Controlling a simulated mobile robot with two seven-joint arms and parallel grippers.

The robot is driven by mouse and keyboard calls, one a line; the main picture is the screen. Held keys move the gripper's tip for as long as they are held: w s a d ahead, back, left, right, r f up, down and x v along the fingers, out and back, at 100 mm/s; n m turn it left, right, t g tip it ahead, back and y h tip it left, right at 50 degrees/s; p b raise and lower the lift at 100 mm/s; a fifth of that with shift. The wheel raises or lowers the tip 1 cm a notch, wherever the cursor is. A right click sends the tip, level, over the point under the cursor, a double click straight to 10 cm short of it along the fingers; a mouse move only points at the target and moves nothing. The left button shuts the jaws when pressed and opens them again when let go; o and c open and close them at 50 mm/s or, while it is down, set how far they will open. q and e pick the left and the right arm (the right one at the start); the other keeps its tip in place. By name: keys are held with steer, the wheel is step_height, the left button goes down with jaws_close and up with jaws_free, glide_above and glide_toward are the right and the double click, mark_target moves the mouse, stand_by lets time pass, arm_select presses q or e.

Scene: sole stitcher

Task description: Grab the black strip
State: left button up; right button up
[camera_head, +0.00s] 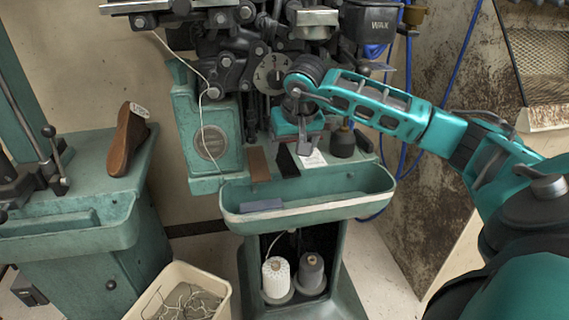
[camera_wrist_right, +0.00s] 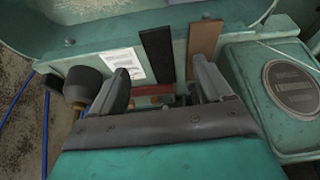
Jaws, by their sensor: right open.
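The black strip (camera_head: 287,160) lies flat on the green machine's ledge, between a brown strip (camera_head: 259,165) and a white paper label (camera_head: 313,160). My right gripper (camera_head: 306,148) is over the back of this ledge, near the black strip. In the right wrist view, the right gripper (camera_wrist_right: 165,85) is open and empty. The black strip (camera_wrist_right: 157,52) shows there beyond and partly between its fingers, with the brown strip (camera_wrist_right: 205,45) near the right finger. I cannot tell the exact height of the fingers above the ledge. My left gripper is not in view.
A green trough (camera_head: 310,206) holding a blue-grey block (camera_head: 261,206) sits in front of the ledge. A dark bottle (camera_head: 342,141) stands right of the gripper. Machine parts (camera_head: 235,65) crowd above. A brown shoe piece (camera_head: 127,140) stands on the left machine.

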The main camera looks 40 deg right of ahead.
mark_target(289, 169)
steer(key=b+x, duration=0.1)
steer(key=x, duration=0.6)
steer(key=shift+s+d, duration=0.15)
steer(key=shift+s, duration=0.05)
steer(key=c, duration=1.1)
steer(key=shift+r, duration=0.15)
steer(key=shift+c, duration=0.2)
